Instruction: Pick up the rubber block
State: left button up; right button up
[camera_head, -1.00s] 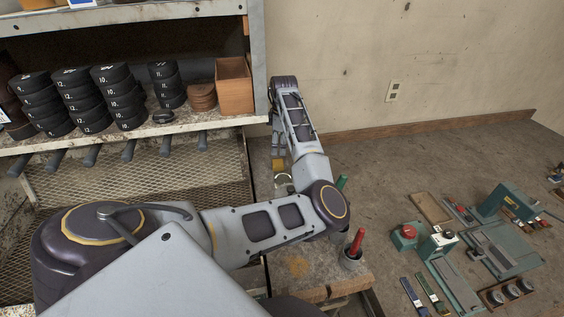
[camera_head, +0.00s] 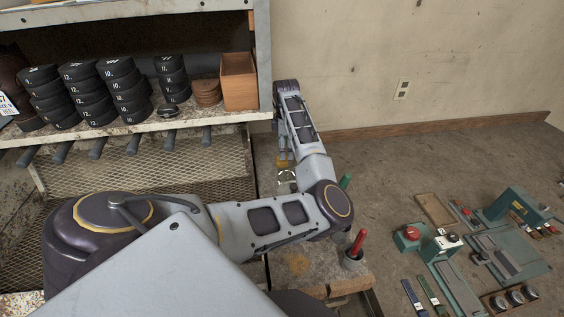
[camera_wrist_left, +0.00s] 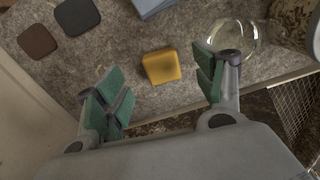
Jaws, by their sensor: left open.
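A small yellow block (camera_wrist_left: 161,67) lies on a grey speckled surface in the left wrist view. It looks like a rubber block, though its material cannot be told for sure. My left gripper (camera_wrist_left: 158,88) is open, with green-padded fingers on either side of the block's position and empty space between them. The fingers do not touch the block. In the head view, a bit of yellow (camera_head: 283,160) shows beside my left forearm, which hides most of that spot. My right gripper is out of view.
Near the block are a dark grey pad (camera_wrist_left: 77,16), a brown pad (camera_wrist_left: 37,41), a blue item (camera_wrist_left: 153,6) and a clear glass vessel (camera_wrist_left: 234,42). In the head view, a shelf with stacked black discs (camera_head: 117,90) stands left, and a red-handled tool (camera_head: 357,243) stands in front.

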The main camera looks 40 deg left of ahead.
pick_arm(q)
jog(key=shift+f, duration=0.2)
jog(key=shift+s+f+p, duration=0.1)
jog(key=shift+f+p, duration=0.55)
jog(key=shift+f, duration=1.8)
jog(key=c, duration=1.1)
